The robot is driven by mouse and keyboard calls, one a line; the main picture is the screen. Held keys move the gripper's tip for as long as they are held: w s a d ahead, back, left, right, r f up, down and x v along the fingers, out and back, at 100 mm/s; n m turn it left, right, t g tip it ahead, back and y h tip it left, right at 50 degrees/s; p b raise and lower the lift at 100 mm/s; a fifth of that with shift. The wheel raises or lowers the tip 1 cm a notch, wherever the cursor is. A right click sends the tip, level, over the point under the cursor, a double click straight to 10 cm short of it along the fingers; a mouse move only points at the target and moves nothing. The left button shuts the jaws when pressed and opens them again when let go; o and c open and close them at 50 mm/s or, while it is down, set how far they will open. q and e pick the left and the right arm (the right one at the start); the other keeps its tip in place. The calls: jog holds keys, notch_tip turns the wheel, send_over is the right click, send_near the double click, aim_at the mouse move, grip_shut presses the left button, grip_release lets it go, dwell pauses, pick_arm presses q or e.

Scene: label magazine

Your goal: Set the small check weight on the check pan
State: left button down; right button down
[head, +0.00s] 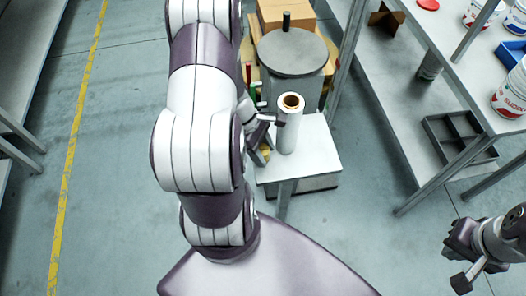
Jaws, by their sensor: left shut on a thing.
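My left gripper (264,138) is beside the left side of an upright white roll (289,135) with a brown core. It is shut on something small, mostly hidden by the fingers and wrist. A bit of yellow shows by the lower finger, but I cannot tell whether it is the check weight. A round grey plate (292,57) tops a grey drum behind the roll, with a small dark upright cylinder (286,21) near its far edge. I cannot tell for certain which thing is the check pan. My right gripper (455,266) is open and empty over the floor at lower right.
The roll stands on a small white table (318,158). A cardboard box (285,12) is behind the drum. A bench at right holds white tubs (511,95) and a blue bin (511,54); a dark divided tray (460,137) lies on its lower shelf. The left floor is clear.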

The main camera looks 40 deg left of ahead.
pick_arm(q)
jog(key=shift+w+a+f, duration=0.1)
jog(key=shift+w+f, duration=0.05)
jog(key=shift+f, duration=0.4)
jog(key=c, duration=0.9)
grip_release()
